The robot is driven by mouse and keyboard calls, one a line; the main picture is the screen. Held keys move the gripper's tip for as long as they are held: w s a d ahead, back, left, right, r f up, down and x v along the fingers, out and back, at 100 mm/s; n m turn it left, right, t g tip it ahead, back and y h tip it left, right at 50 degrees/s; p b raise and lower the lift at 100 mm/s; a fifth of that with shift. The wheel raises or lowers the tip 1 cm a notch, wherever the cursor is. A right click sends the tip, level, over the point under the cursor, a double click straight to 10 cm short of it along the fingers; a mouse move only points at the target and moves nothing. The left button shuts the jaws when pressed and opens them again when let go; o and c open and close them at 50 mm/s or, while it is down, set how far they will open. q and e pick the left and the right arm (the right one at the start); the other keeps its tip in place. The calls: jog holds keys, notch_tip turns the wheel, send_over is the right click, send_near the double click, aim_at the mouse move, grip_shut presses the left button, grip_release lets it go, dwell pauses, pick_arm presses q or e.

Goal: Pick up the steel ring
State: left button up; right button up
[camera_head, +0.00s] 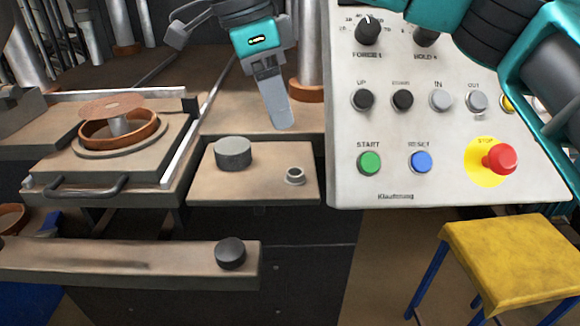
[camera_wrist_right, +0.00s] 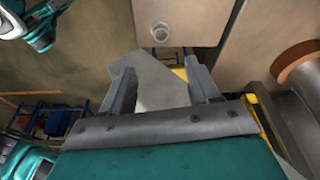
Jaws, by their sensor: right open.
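The steel ring (camera_head: 295,176) is a small, pale metal ring with a dark opening. It lies near the right front corner of a tan plate (camera_head: 264,190), to the right of a grey cylinder. In the right wrist view the ring (camera_wrist_right: 160,32) shows at the top, beyond the fingertips. My right gripper (camera_head: 280,126) points down behind and above the plate in the head view, apart from the ring. Its jaws (camera_wrist_right: 160,72) are open, with no object held between them. My left gripper does not show in the head view.
A grey control panel (camera_head: 450,130) with knobs and buttons stands close on the right. The grey cylinder (camera_head: 233,153) is left of the ring. A round fixture (camera_head: 118,130) sits further left. A black knob (camera_head: 230,252) is on the front bar. A yellow stool (camera_head: 510,262) stands lower right.

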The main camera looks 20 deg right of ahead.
send_over(294, 172)
jog(key=a, duration=0.1)
jog(key=f, duration=0.5)
jog(key=shift+s+a+f, duration=0.2)
jog(key=shift+s+f, duration=0.05)
jog(key=shift+f, duration=0.1)
jog(key=shift+w+a+x, duration=0.1)
jog(key=shift+x, duration=0.85)
jog(key=shift+w+a+x, duration=0.1)
jog(key=shift+w+x, duration=0.05)
jog(key=shift+x, duration=0.8)
jog(key=shift+w+a+x, duration=0.1)
jog(key=shift+x, duration=0.8)
jog(key=shift+f, duration=0.1)
jog(key=c, duration=1.1)
